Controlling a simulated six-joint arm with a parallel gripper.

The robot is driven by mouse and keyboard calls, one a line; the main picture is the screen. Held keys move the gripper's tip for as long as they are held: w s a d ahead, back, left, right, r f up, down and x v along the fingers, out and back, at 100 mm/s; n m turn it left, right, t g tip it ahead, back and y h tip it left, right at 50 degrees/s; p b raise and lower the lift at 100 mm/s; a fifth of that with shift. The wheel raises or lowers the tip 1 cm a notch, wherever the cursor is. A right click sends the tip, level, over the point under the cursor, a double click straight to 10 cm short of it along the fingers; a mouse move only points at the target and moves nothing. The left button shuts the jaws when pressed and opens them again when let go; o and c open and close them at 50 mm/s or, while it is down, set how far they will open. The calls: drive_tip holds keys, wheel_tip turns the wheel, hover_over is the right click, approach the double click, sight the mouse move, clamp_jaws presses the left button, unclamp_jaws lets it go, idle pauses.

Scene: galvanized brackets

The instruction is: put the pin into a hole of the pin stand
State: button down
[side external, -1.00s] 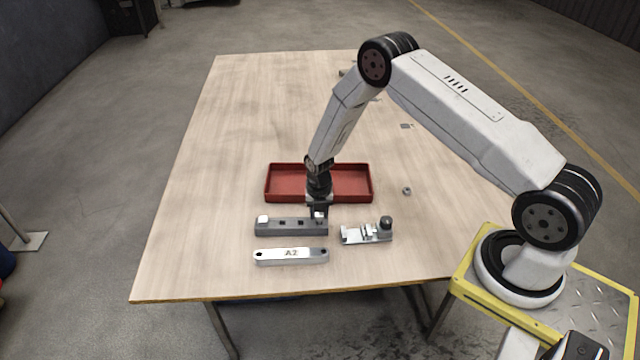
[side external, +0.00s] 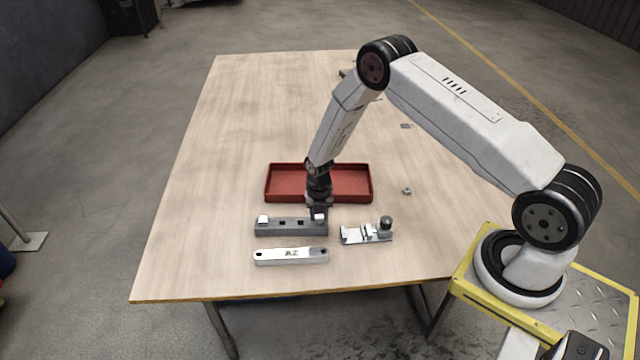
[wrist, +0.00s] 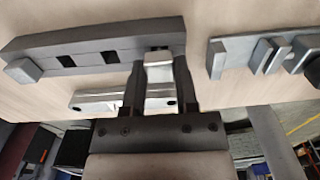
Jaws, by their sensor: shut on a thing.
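The pin stand (side external: 290,228) is a dark grey bar with square holes in its top, lying on the table in front of the red tray. One light pin (side external: 263,219) sits at its left end; it also shows in the wrist view (wrist: 23,71). My gripper (wrist: 158,88) is shut on another light metal pin (wrist: 159,70), over the right end of the stand. In the side view this pin (side external: 319,217) is at the stand's top, at the rightmost hole. How deep it sits in the hole is hidden. Two middle holes (wrist: 108,57) are empty.
A red tray (side external: 270,188) lies behind the stand. A silver bracket-like fixture (side external: 366,234) with a dark knob is close on the right. A small nut (side external: 407,191) is farther right. The left of the table is clear.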

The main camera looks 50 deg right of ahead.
drive_tip(key=shift+f, duration=0.4)
idle(0.4)
drive_tip(key=shift+c, duration=1.5)
unclamp_jaws()
drive_tip(key=shift+r, duration=0.15)
drive_tip(key=shift+r, duration=2.9)
